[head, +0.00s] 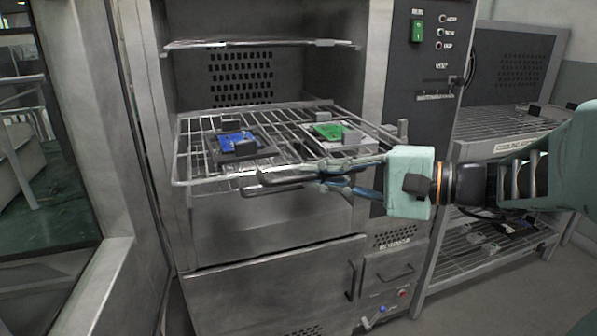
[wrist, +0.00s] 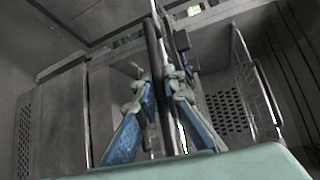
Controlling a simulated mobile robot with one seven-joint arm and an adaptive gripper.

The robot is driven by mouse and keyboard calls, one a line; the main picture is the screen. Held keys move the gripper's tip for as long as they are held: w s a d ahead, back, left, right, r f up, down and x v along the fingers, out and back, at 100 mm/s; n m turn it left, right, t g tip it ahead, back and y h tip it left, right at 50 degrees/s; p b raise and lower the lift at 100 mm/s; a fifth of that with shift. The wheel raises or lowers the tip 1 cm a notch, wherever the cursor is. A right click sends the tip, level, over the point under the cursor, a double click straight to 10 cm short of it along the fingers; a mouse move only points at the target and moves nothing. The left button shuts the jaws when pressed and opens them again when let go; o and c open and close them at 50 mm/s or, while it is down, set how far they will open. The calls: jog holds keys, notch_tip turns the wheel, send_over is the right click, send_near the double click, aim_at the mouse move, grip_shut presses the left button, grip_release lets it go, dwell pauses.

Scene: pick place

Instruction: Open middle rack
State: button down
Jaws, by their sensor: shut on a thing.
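The middle rack (head: 190,168) is a wire shelf that sticks out from the front of a grey metal oven. A blue board (head: 237,139) and a green board (head: 327,130) lie on it, each on a flat plate. The rack has a dark handle (head: 275,187) along its front. My gripper (head: 322,180) comes in from the right and is shut on this handle. In the wrist view my gripper (wrist: 166,92) has its blue-padded fingers on both sides of the dark bar. The exact contact at the fingertips is partly hidden.
An upper wire rack (head: 262,43) sits inside the oven. A closed lower door (head: 270,290) with a vertical handle is below. A control panel (head: 425,90) is on the right, beside a cooling shelf (head: 500,122). A glass-panelled metal frame (head: 125,262) stands at left.

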dwell(0.3)
jog(key=c, duration=2)
grip_release()
jog(key=shift+d, duration=0.1)
jog(key=v, duration=1.2)
jog(key=shift+s, duration=0.1)
jog(key=shift+f, duration=0.1)
